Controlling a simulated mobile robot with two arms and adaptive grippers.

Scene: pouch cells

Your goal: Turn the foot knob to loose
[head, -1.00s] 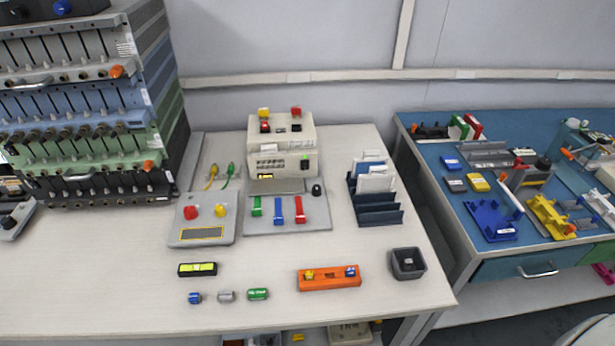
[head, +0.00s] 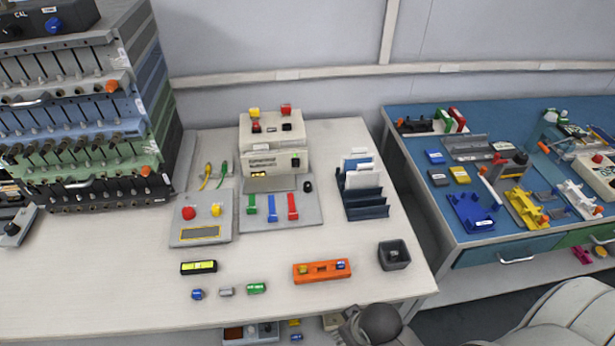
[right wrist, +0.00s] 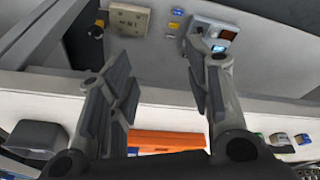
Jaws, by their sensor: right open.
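No part is readably marked as the foot knob. A black knob (head: 12,229) sits on a grey block at the left edge of the head view, by the foot of the rack (head: 80,115). Another small black knob (head: 308,187) stands on the plate before the beige tester. The setting of either is too small to read. My right gripper (right wrist: 160,78) is open and empty in the right wrist view, its fingers wide apart near the bench's front edge. Part of my right arm shows at the bottom of the head view. My left gripper is out of view.
An orange block (head: 322,272) and a dark bin (head: 394,255) stand near the bench front; the orange block also shows in the wrist view (right wrist: 165,140). A grey device (right wrist: 212,33) and a beige box (right wrist: 128,19) lie below the edge. The bench's left front is clear.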

